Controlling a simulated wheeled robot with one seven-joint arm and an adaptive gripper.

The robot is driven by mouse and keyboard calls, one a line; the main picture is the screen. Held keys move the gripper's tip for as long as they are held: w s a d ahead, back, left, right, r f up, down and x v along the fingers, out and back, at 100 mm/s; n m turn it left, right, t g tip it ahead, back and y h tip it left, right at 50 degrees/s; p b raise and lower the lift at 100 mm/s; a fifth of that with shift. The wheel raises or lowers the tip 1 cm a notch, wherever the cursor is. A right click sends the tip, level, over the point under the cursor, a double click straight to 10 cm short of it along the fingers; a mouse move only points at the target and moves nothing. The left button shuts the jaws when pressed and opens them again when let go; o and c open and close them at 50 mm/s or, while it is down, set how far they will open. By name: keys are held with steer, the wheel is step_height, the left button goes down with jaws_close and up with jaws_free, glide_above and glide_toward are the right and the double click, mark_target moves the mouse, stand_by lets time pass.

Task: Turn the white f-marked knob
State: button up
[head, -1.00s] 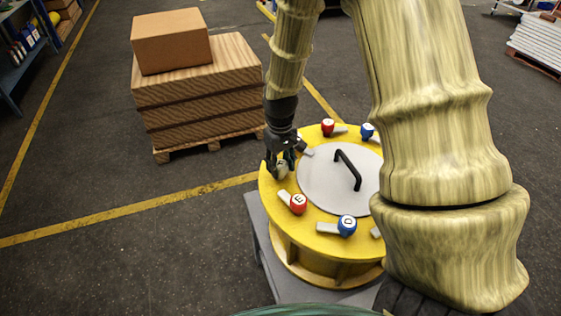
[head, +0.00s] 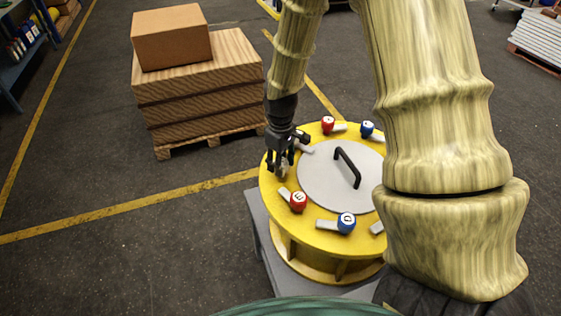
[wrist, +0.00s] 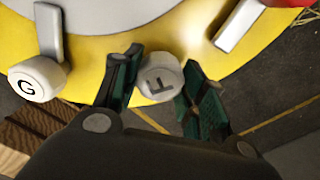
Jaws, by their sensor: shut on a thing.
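The white F-marked knob (wrist: 160,78) sits between my gripper's two green-padded fingers in the wrist view, its letter lying sideways. In the head view the knob (head: 285,168) is mostly hidden by the fingers, at the left edge of the yellow round top (head: 338,242). My gripper (head: 279,168) is shut on the knob and comes down on it from above. In the wrist view the gripper (wrist: 159,62) has one finger on each side of the knob. I cannot make out the knob's own lever.
A white G-marked knob (wrist: 36,79) is close to the left finger. A red E knob (head: 298,202), a blue D knob (head: 346,223), another red knob (head: 328,124) and a blue one (head: 367,128) ring a grey lid with a black handle (head: 347,167). Boxes on a pallet (head: 197,80) stand left.

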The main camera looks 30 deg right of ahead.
steer(key=o, duration=1)
steer(key=shift+d+r, duration=0.1)
steer(key=shift+r, duration=5.9)
